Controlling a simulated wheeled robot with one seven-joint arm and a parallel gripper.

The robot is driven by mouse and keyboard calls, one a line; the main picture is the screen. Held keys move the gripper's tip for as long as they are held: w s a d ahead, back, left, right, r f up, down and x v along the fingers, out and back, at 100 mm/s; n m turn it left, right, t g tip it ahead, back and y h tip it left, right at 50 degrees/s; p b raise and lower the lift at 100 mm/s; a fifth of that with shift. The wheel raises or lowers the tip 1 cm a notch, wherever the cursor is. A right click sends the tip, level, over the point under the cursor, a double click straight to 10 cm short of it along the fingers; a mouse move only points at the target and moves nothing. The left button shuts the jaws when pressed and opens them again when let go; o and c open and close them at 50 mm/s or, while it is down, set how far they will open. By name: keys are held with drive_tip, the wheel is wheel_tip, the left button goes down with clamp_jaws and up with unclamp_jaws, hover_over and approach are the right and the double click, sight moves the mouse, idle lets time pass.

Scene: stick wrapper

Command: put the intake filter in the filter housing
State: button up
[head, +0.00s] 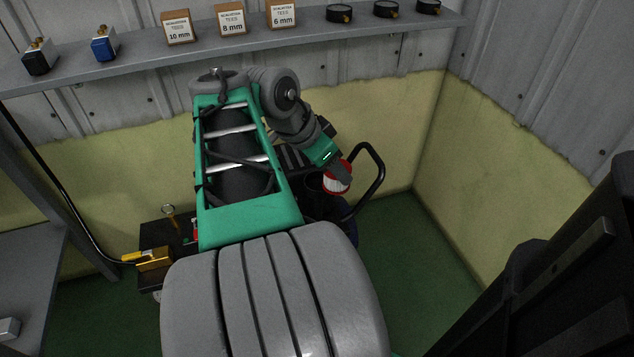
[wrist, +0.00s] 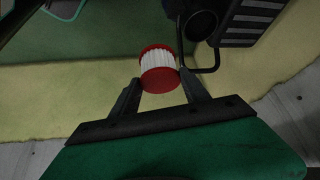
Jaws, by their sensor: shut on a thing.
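The intake filter (wrist: 158,70) is a short cylinder with red end caps and white pleats. In the wrist view it sits between the two fingers of my gripper (wrist: 162,88), which are shut on it. In the head view the filter (head: 337,178) is held at the end of my arm, beside a black machine with a curved handle. In the wrist view a dark round opening (wrist: 199,24), perhaps the filter housing, shows on the black machine, up and right of the filter and apart from it. In the head view my arm and gripper hide much of the machine.
A black tubular handle (head: 372,185) curves up right of the filter. A shelf (head: 120,75) along the wall bears small boxes and several fittings. A brass-coloured block (head: 155,259) with a hose is at lower left. The green floor (head: 415,235) at right is clear.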

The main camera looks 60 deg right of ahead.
drive_tip(key=w+d+f+b, duration=0.3)
drive_tip(key=w+d+f, duration=0.4)
drive_tip(key=f, duration=0.1)
drive_tip(key=f+b, duration=0.1)
drive_tip(key=f, duration=0.1)
drive_tip(key=f+b, duration=0.1)
drive_tip(key=f, duration=0.1)
drive_tip(key=shift+w+d+b, duration=0.2)
drive_tip(key=shift+w+b, duration=0.1)
clamp_jaws()
drive_tip(key=o, duration=1.3)
unclamp_jaws()
drive_tip(key=shift+f, duration=0.1)
drive_tip(key=shift+o, duration=0.9)
drive_tip(key=shift+d, duration=0.1)
drive_tip(key=shift+r, duration=0.2)
